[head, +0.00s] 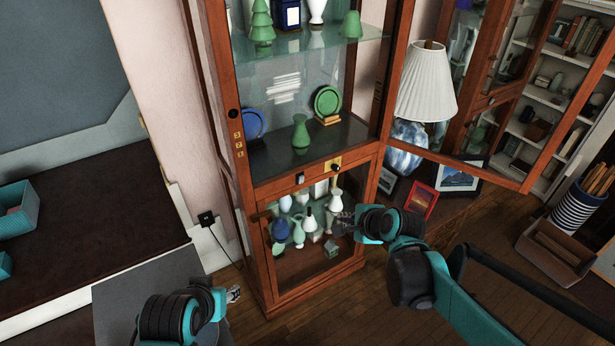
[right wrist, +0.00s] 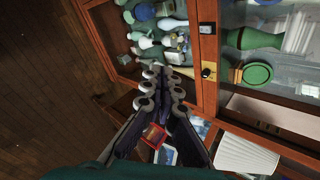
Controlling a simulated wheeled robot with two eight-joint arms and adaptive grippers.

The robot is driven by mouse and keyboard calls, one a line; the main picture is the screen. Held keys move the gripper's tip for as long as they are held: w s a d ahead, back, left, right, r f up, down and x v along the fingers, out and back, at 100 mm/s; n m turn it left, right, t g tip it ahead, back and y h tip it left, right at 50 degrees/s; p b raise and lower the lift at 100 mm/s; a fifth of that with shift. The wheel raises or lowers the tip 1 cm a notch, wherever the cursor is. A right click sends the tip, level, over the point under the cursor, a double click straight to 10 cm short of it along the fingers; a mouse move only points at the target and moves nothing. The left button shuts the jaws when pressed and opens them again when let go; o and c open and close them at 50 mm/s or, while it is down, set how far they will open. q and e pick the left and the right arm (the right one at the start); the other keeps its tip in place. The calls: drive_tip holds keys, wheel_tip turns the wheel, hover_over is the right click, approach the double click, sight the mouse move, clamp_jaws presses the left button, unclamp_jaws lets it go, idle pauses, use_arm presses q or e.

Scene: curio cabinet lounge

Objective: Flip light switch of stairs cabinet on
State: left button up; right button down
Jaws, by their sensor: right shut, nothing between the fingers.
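The tall wooden glass cabinet (head: 264,187) stands in the middle of the head view, its upper glass door swung open to the right. On its middle rail sits a small pale switch (head: 300,178), with a brass plate and dark knob (head: 335,165) to its right. In the right wrist view the switch (right wrist: 206,28) and the dark knob (right wrist: 207,72) lie right of the fingers. My right gripper (head: 341,224) is shut and empty, below the rail by the lower compartment's right side. My left gripper (head: 234,294) is low at the cabinet's left; its finger state is unclear.
Green and blue vases and plates fill the cabinet shelves. The open door (head: 470,165) reaches out to the right, before a white-shaded lamp (head: 426,85) and a red picture frame (head: 420,200). A striped bin (head: 577,208) stands at far right. Wooden floor lies in front.

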drive_tip(key=w+a+f+m+t+y+p, duration=0.1)
drive_tip(key=w+a+f+m+y+p, duration=0.1)
drive_tip(key=w+m, duration=0.9)
drive_tip(key=shift+w+a+m+p, duration=0.25)
drive_tip(key=shift+a+m+p, duration=0.25)
drive_tip(key=shift+m, duration=0.2)
drive_tip(key=shift+w, duration=0.1)
drive_tip(key=b, duration=0.4)
approach(302, 180)
drive_tip(key=s+f+x, duration=0.1)
drive_tip(key=x, duration=0.4)
drive_tip(key=shift+w+a+r, duration=0.15)
drive_tip(key=shift+w+r, duration=0.05)
drive_tip(key=shift+w, duration=0.6)
